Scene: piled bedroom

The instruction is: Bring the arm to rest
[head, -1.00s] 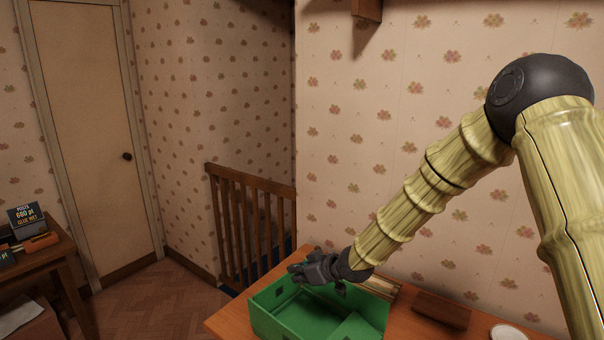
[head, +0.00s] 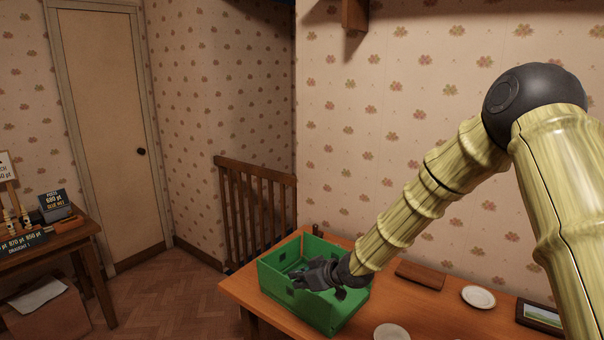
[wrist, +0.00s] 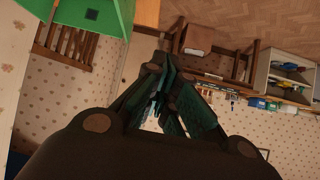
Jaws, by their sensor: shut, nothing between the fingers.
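My gripper (head: 308,277) is at the end of my bent arm, in front of and over the near part of the green box in the head view. Its fingers point left, and it looks shut and empty. In the wrist view, the fingers (wrist: 168,92) meet with nothing held between them. The green box (head: 335,312) is open-topped and stands on the wooden table (head: 240,291). My gripper hides part of its inside. A corner of green shows at the top of the wrist view (wrist: 95,12).
A brown block (head: 420,275), a white plate (head: 478,297), another pale dish (head: 391,332) and a dark picture frame (head: 540,315) lie on the table. A wooden railing (head: 255,210) stands behind. A side table (head: 85,240) with signs stands at left, with open floor (head: 170,295) between.

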